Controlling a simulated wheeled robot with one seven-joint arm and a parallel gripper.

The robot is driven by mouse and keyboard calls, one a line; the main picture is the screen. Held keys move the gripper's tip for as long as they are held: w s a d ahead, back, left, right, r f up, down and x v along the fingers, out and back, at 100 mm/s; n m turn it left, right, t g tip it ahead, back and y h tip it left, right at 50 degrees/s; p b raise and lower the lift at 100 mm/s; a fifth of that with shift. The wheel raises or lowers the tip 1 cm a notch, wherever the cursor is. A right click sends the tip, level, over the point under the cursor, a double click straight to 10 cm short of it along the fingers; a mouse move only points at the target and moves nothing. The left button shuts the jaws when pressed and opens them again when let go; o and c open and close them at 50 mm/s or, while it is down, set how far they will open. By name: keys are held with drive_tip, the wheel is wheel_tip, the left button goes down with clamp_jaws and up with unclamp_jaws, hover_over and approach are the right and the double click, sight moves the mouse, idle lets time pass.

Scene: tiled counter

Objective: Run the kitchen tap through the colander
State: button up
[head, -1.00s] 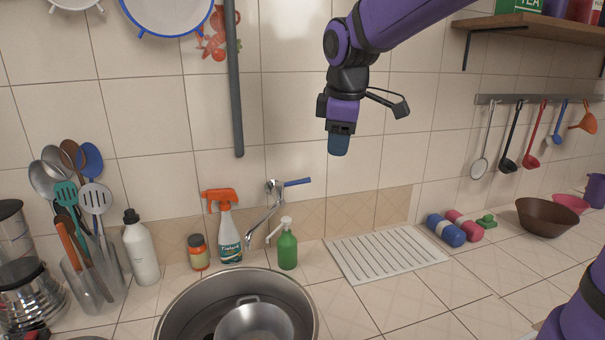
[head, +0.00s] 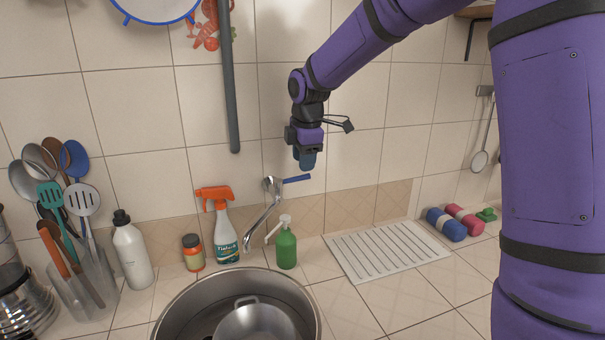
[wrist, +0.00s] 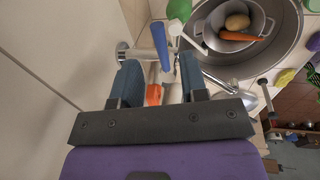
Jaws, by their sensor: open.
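The chrome wall tap (head: 263,217) has a blue lever handle (head: 297,179) pointing right; no water shows. My gripper (head: 307,164) points down just above the handle's free end. In the wrist view my gripper (wrist: 158,72) is open, and the blue handle (wrist: 160,45) appears between and beyond its fingers; I cannot tell the exact gap. The colander (head: 255,324) stands in the round steel sink (head: 176,312). In the wrist view the colander (wrist: 215,30) holds a potato (wrist: 237,21) and a carrot (wrist: 238,36).
A grey vertical pipe (head: 229,85) runs on the wall at left. A drain board (head: 385,250) lies right, with coloured rolls (head: 446,225) beyond.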

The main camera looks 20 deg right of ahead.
sight(293, 181)
drive_tip(key=shift+w+f, duration=0.25)
drive_tip(key=shift+f, duration=0.9)
drive_tip(key=shift+w+f, duration=0.2)
drive_tip(key=shift+f, duration=0.95)
clamp_jaws()
